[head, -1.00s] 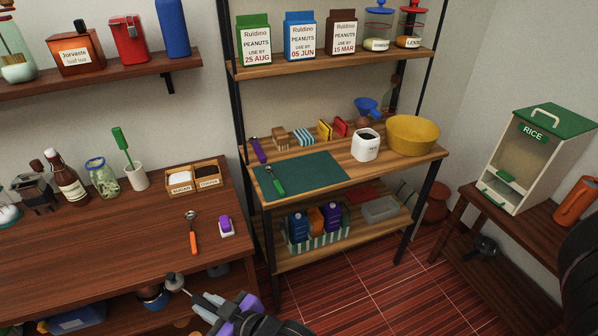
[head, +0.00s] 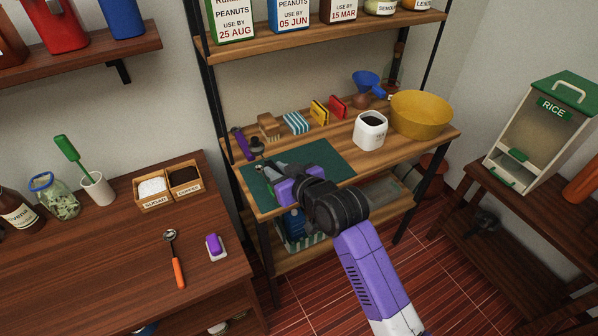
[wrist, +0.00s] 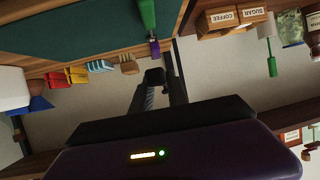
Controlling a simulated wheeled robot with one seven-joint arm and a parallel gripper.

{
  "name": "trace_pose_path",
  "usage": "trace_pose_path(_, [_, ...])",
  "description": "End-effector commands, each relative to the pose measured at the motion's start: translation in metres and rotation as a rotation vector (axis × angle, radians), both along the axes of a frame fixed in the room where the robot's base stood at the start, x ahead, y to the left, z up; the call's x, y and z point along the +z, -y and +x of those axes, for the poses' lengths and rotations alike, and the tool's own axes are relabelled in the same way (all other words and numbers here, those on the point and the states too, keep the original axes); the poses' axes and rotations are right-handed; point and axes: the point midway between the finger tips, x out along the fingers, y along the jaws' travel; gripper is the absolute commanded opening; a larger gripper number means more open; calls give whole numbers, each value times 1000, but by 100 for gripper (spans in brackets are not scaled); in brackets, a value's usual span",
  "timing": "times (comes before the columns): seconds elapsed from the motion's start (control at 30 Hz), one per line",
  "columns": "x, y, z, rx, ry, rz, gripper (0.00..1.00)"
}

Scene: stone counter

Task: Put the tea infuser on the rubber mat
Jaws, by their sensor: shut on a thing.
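The dark green rubber mat (head: 325,159) lies on the middle shelf of the rack; it also shows in the wrist view (wrist: 75,28). My gripper (head: 266,166) is over the mat's left part, its fingers pointing to the back left. It is shut on a small dark, rounded thing (head: 257,146), seemingly the tea infuser, at the mat's back-left edge. Whether that thing touches the mat or shelf cannot be told. In the wrist view the fingers (wrist: 163,80) show, but the infuser is not clear.
A white canister (head: 370,131) and yellow bowl (head: 421,113) stand right. The mat's right part is clear.

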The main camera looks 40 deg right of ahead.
Motion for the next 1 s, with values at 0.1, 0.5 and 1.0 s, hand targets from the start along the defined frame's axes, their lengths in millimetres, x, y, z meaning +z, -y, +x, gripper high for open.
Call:
trace_pose_path(0.1, [44, 56, 7, -53, 12, -2, 0])
trace_pose_path(0.5, [103, 127, -7, -98, 2, -9, 0])
trace_pose_path(1.0, [-10, 127, -8, -97, -2, -7, 0])
